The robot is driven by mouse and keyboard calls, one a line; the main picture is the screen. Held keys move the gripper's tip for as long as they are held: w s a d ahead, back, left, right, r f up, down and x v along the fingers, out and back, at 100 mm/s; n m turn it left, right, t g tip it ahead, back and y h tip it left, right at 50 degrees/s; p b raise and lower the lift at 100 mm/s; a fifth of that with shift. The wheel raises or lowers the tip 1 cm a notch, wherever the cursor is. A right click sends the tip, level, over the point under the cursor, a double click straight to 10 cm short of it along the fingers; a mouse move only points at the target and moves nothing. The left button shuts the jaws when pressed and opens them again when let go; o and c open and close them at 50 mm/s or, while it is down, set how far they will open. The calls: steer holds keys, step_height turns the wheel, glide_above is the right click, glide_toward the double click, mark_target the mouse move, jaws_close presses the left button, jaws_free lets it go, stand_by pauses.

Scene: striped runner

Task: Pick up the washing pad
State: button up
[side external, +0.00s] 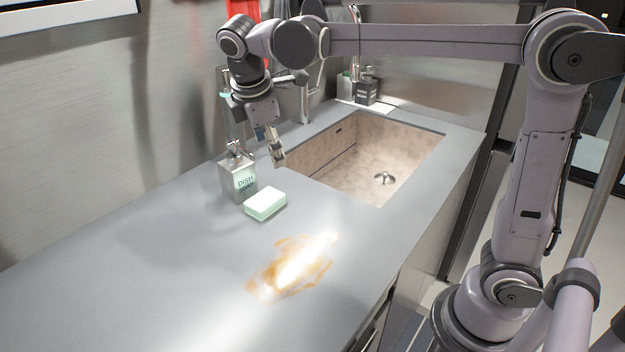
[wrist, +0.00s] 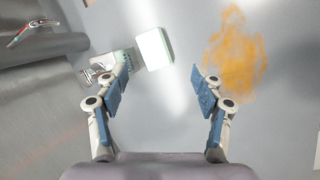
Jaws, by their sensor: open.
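The washing pad (side external: 265,205) is a small white and pale green block. It lies flat on the grey counter, just in front of the dish soap bottle. In the wrist view the pad (wrist: 154,49) shows beyond the left fingertip. My gripper (side external: 277,155) hangs above the counter, behind and above the pad, near the sink's left edge. In the wrist view its two blue-padded fingers (wrist: 159,85) are spread wide, with only bare counter between them. The gripper is open and empty, apart from the pad.
A dish soap bottle (side external: 238,180) stands right behind the pad and also shows in the wrist view (wrist: 98,72). The sink (side external: 375,160) opens to the right, with a faucet (side external: 305,100) behind it. An orange-brown stain (side external: 290,270) marks the front counter. The left counter is clear.

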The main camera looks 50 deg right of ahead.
steer(key=w+a+f+n+g+h, duration=0.2)
steer(key=w+a+f+n, duration=0.15)
steer(key=w+n, duration=0.2)
glide_toward(262, 199)
steer(key=shift+m, duration=0.35)
steer(key=x, duration=0.9)
steer(key=shift+d+f, duration=0.1)
steer(key=shift+f, duration=0.3)
steer(key=c, duration=0.8)
steer(key=shift+r, duration=0.1)
steer(key=shift+r, duration=0.45)
steer(key=v, duration=0.2)
steer(key=shift+s+r, duration=0.1)
steer(key=shift+r, duration=0.3)
steer(key=a, duration=1.7)
steer(key=shift+a, duration=0.1)
